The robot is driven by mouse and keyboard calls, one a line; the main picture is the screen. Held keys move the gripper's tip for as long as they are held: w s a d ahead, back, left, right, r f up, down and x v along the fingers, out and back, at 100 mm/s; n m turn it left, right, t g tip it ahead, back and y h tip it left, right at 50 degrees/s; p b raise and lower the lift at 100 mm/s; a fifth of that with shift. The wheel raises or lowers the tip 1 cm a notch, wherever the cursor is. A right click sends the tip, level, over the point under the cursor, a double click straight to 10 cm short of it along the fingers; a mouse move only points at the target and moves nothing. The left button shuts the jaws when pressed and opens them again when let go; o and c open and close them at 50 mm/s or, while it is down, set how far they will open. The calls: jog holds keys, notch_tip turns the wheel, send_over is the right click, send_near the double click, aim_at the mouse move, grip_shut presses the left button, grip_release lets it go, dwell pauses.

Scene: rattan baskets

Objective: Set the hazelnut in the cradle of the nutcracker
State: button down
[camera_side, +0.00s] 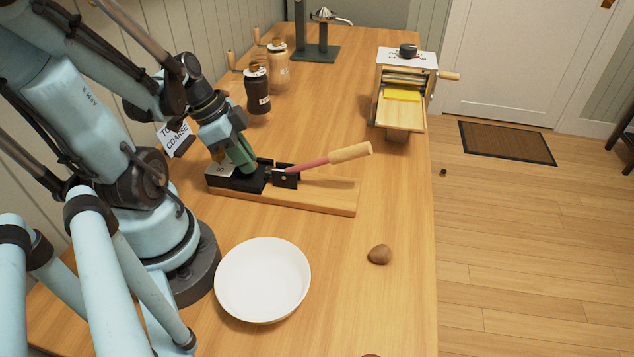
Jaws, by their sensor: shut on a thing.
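The nutcracker (245,181) is a black metal press on a wooden board, with a red lever and a pale wooden handle raised to the right. My gripper (247,168) points down into the black cradle area, beside the lever's pivot. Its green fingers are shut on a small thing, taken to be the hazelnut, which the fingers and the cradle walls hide. I cannot tell whether it touches the cradle. A brown nut (379,254) lies on the table at the right, apart from the nutcracker.
A white bowl (262,280) stands in front of the nutcracker. A pasta-roller-like machine (405,90) stands at the back right, and grinder jars (257,92) at the back left. A small dark ball (443,171) lies on the floor. The table right of the board is mostly clear.

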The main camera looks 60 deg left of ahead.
jog(key=shift+f, duration=0.7)
jog(key=c, duration=1)
grip_release()
jog(key=shift+v, duration=3.75)
jog(key=shift+d, duration=0.1)
jog(key=w+d+r+n+t+y, duration=0.1)
jog(key=w+d+n, duration=0.2)
jog(key=w+d, duration=0.3)
jog(key=w+d+r+n+t+y, duration=0.1)
jog(key=w+d+r+n+t, duration=0.1)
jog(key=w+d, duration=0.4)
jog(key=shift+w+d+r+n, duration=0.2)
jog(key=shift+d+r+n, duration=0.1)
jog(key=shift+d+n, duration=0.2)
